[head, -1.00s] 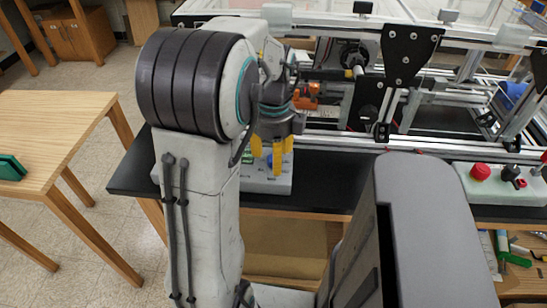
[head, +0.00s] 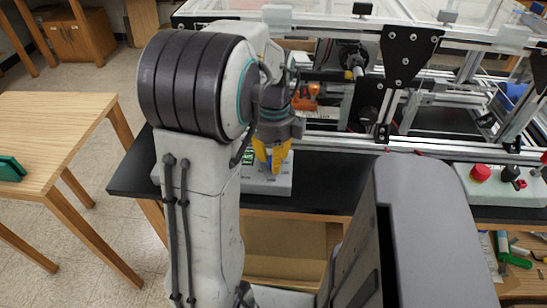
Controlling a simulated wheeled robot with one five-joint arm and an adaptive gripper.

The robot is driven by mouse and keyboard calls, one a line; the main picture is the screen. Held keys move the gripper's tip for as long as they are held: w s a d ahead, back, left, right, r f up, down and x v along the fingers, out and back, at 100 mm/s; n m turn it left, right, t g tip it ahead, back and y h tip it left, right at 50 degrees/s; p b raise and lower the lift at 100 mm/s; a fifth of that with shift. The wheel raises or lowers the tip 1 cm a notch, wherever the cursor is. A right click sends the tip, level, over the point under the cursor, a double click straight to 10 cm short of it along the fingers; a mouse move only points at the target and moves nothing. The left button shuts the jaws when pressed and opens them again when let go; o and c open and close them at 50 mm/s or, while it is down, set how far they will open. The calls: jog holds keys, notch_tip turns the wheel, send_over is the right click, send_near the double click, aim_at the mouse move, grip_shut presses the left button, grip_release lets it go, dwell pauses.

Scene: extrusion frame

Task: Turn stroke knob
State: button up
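My gripper (head: 271,160), with yellow fingers, points down over a light grey control box (head: 266,186) on the black bench top. Its fingertips are at the top of the box, close together. A green patch shows on the box just left of the fingers. I cannot make out the stroke knob; the fingers and my arm cover much of the box. Whether the fingers touch or grip anything is too small to tell.
The aluminium extrusion frame (head: 340,144) with black plates (head: 408,52) stands just behind the box. A second control box (head: 500,186) with a red button (head: 480,173) and black knob (head: 512,173) is at the right. A wooden table (head: 50,135) stands at the left.

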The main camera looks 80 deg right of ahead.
grip_shut()
